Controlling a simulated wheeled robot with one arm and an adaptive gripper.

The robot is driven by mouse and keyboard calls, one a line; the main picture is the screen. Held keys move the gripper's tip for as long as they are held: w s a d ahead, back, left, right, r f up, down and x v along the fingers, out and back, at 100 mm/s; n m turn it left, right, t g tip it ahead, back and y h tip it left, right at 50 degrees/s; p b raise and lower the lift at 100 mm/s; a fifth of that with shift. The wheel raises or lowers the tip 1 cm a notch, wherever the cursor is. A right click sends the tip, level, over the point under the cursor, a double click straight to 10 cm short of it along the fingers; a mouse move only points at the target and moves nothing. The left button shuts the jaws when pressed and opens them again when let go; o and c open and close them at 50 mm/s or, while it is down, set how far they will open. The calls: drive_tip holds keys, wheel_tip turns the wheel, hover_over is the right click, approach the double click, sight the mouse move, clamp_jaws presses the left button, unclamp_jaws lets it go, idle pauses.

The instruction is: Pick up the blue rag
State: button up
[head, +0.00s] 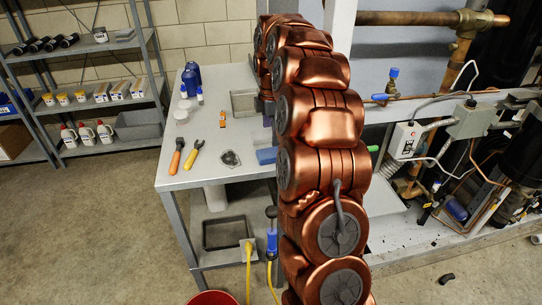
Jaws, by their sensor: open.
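A flat blue piece, which looks like the blue rag (265,156), lies on the grey workbench (224,185) near its right side. Its right part is hidden behind my copper-coloured arm, so its full shape cannot be seen. My arm rises through the middle of the head view and bends over at the top, with its far end coming down beyond the bench's back right. My gripper and its fingertips are hidden behind the arm links, so its distance from the blue piece cannot be told.
On the bench are an orange-handled tool (177,156), yellow-handled pliers (194,154), a dark metal part (230,158), an orange item (222,118), a grey tray (244,103) and blue bottles (191,80). Shelving stands left; pipework (420,18) stands right. A red bucket (212,298) is below.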

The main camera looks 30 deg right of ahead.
sight(273, 152)
drive_tip(key=shift+d+f+p, duration=0.15)
drive_tip(key=shift+f+p, duration=0.3)
drive_tip(key=shift+f, duration=1.4)
drive_tip(key=shift+d+f+p, duration=0.15)
drive_tip(key=shift+f+p, duration=0.3)
drive_tip(key=shift+f, duration=1.4)
drive_tip(key=shift+c, duration=0.2)
drive_tip(key=c, duration=1.1)
